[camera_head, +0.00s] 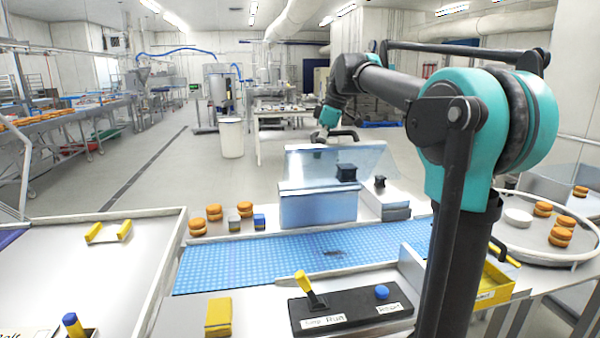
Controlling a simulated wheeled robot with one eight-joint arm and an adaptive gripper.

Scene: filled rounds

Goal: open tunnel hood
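The tunnel hood (312,163) is a pale, see-through panel on top of a bluish metal housing (318,210) that stands over the blue conveyor belt. The panel looks tilted up, but I cannot tell how far. A black block (346,173) shows at the panel's lower right. My gripper (333,137) is small and dark in the picture, at the panel's upper edge. My arm reaches over from the right and points down there. I cannot tell whether the fingers touch the hood or whether they are open or shut.
The blue belt (230,265) runs left to right. A black control box (352,308) with a yellow lever (304,282) and blue button (382,292) stands in front. Filled rounds (214,213) sit left of the housing. A round turntable (512,237) holds more rounds at right.

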